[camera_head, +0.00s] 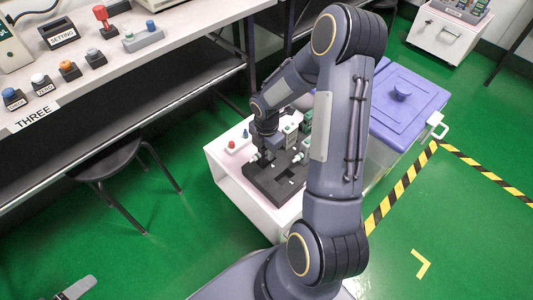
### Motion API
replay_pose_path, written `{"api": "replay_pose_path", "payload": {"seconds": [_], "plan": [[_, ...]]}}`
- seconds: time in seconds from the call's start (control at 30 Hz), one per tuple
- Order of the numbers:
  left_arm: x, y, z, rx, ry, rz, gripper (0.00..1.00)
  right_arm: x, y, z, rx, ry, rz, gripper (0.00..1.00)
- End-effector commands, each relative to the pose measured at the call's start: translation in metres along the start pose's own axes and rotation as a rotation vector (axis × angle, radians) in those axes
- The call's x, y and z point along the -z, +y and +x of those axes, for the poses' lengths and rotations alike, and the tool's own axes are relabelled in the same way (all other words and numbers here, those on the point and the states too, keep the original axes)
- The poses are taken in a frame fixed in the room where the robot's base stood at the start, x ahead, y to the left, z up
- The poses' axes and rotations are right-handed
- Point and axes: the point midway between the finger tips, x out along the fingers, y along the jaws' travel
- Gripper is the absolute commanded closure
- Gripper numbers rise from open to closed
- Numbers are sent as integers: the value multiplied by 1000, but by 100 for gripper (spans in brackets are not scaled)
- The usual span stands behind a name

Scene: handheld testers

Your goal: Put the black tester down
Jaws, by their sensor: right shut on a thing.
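My right gripper (264,150) points down over the black slotted tray (262,187) on the white cart. It is shut on a dark thing, which I take to be the black tester; the gripper and its small size hide most of it. I cannot tell whether the tester touches the tray. A grey-green tester (290,132) stands just right of the gripper, and a green one (307,121) is behind it, partly hidden by my right arm.
The white cart (228,190) carries small red and blue pieces at its back left. A purple-lidded bin (410,100) stands to the right. A bench (125,60) with buttons and labels is at left, with a dark stool (108,157) beside it. Green floor is open in front.

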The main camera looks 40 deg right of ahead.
Motion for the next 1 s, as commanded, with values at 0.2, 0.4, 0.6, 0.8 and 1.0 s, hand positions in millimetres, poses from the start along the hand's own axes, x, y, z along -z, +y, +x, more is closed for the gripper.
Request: {"api": "replay_pose_path", "payload": {"seconds": [0.2, 0.4, 0.6, 0.8, 1.0], "plan": [[-2, -2, 3, 0, 0, 0, 0, 0, 1, 9, -3, -1, -1, 100], [-3, -2, 5, 0, 0, 0, 0, 0, 0, 12, -2, -1, -1, 100], [-2, -2, 5, 0, 0, 0, 0, 0, 0, 13, -2, -1, -1, 55], [-2, -2, 5, 0, 0, 0, 0, 0, 0, 12, -2, -1, -1, 53], [0, 0, 1, 0, 0, 0, 0, 0, 0, 4, -3, -1, 0, 53]]}}
